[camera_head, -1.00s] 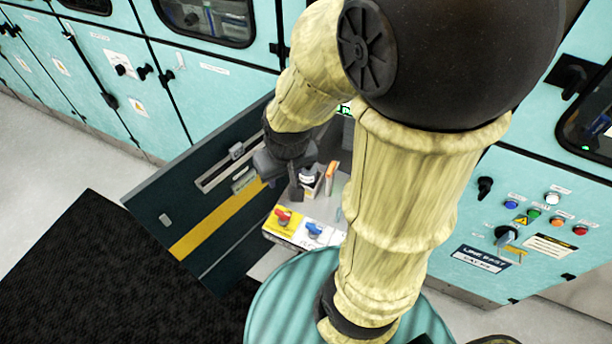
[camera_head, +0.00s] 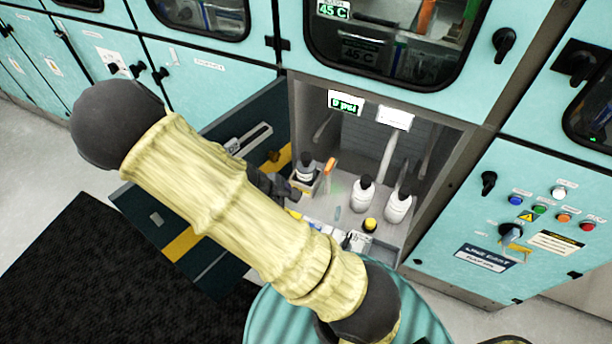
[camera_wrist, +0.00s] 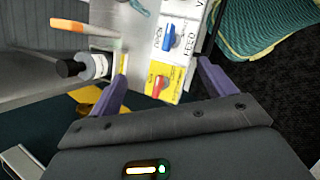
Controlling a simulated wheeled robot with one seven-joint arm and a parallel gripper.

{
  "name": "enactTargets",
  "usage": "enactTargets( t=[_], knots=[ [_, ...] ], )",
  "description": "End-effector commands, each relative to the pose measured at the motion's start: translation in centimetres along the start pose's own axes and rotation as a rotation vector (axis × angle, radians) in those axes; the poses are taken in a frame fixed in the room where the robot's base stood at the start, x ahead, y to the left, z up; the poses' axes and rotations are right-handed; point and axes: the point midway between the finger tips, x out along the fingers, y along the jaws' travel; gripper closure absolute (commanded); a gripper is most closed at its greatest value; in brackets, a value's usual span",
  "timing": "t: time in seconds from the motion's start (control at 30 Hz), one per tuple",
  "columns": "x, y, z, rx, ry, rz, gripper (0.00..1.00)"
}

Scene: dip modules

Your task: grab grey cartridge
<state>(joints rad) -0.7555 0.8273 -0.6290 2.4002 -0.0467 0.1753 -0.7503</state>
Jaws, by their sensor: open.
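A grey cartridge (camera_head: 304,174) with a black cap stands in a small square holder at the left of the open cabinet bay. It also shows in the wrist view (camera_wrist: 92,67), at the left. My gripper (camera_wrist: 163,72) is open and empty, with its two purple fingers spread. In the wrist view the cartridge lies outside the fingers, to the left of the left one. In the head view my gripper (camera_head: 280,186) is just left of the holder and partly hidden behind my arm.
Two white bottles (camera_head: 363,195) with dark caps stand further right in the bay. An orange piece (camera_head: 328,172) is beside the holder. A panel with a red knob (camera_wrist: 158,85) and a blue knob (camera_wrist: 169,38) faces the fingers. The open dark door (camera_head: 160,215) stands at the left.

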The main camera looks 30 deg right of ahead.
Motion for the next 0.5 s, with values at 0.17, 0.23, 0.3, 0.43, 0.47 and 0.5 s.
enactTargets(
  t=[0.17, 0.23, 0.3, 0.43, 0.47, 0.5],
  knots=[
    [2.5, 1.6, -0.9, -0.285, -0.156, 0.154, 0.17],
    [2.8, 2.6, -1.3, -0.396, -0.219, 0.219, 0.17],
    [2.7, 3.7, -1.8, -0.506, -0.284, 0.288, 0.17],
    [1.9, 5.6, -3.0, -0.684, -0.399, 0.406, 0.17],
    [1.6, 5.9, -3.3, -0.718, -0.421, 0.428, 0.17],
    [1.2, 6.3, -3.7, -0.753, -0.445, 0.453, 0.17]
  ],
)
